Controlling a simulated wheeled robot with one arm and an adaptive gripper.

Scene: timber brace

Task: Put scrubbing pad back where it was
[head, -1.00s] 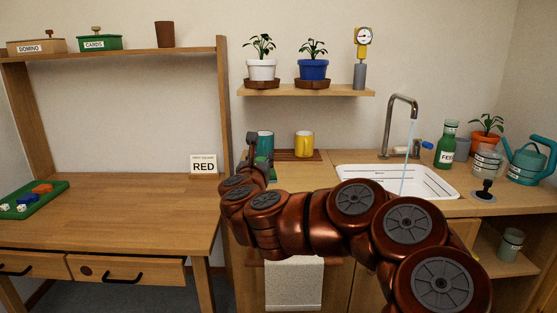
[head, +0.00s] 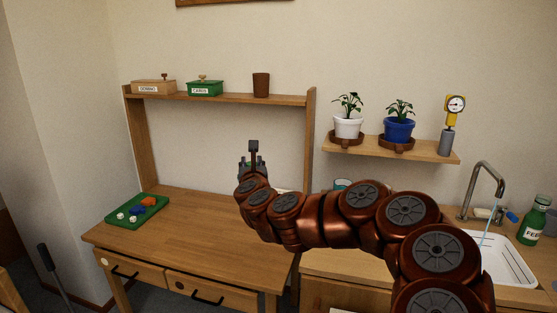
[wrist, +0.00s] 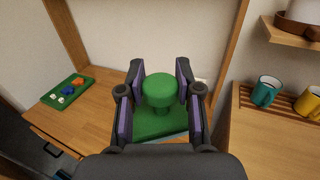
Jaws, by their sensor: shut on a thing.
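My gripper (wrist: 159,80) is shut on a green pad with a round green knob on top, which I take to be the scrubbing pad (wrist: 160,120). The knob sits between the two fingers, and the flat green base shows below it.
A green tray (head: 112,217) with dice and coloured pieces lies on the desk's left. A shelf above holds a domino box (head: 152,88), a green cards box (head: 205,90) and a brown cup (head: 261,84). At right are the sink (head: 505,262), running tap (head: 484,175) and mugs (wrist: 266,92).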

